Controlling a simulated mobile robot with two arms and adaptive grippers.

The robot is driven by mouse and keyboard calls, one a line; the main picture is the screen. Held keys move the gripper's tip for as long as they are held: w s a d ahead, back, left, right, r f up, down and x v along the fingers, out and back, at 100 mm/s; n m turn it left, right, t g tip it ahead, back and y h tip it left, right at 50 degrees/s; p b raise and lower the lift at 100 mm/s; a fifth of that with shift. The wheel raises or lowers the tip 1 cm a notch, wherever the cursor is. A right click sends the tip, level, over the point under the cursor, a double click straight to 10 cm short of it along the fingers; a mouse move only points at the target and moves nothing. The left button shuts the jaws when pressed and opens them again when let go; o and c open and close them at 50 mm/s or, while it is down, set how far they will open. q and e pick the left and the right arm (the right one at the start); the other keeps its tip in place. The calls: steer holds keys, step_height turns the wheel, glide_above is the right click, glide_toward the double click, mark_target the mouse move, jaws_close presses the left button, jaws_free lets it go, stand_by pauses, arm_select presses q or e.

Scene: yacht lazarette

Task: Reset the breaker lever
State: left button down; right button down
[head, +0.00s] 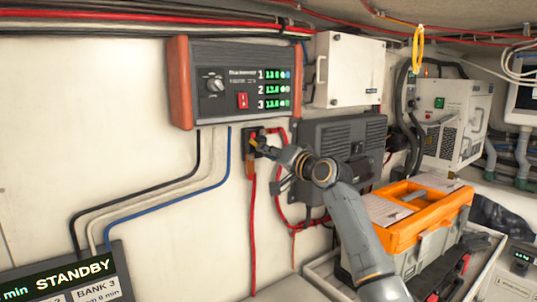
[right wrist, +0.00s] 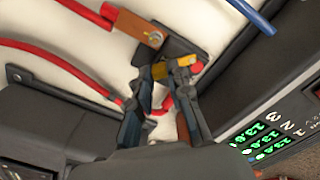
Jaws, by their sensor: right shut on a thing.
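The breaker is a small black block (head: 276,133) on the white wall, below the grey battery panel. In the right wrist view its dark body (right wrist: 178,42) shows behind the fingertips, with a yellow lever (right wrist: 186,60) and a red spot beside it. My right gripper (head: 262,149) reaches the breaker from the right. In the right wrist view its two fingers (right wrist: 173,72) are closed on the yellow lever, which they partly cover. The lever's exact angle is hard to tell. My left gripper is not in view.
The battery panel (head: 228,80) with green readouts sits just above. Red cables (head: 252,220) hang below the breaker; a copper-coloured terminal (right wrist: 138,27) is beside it. A dark vented box (head: 342,150) is close on the right. An orange-topped toolbox (head: 424,222) stands lower right.

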steer(key=shift+w+d+r+n, duration=0.15)
steer(key=shift+r+n, duration=0.3)
steer(key=shift+n, duration=1)
steer(key=shift+w+d+r+n, duration=0.15)
steer(key=shift+r+n, duration=0.25)
steer(key=shift+n, duration=1)
steer(key=shift+d+r+n, duration=0.15)
steer(key=shift+r+n, duration=0.3)
steer(key=shift+n, duration=1)
steer(key=c, duration=1.2)
jaws_free()
steer(key=v, duration=1.2)
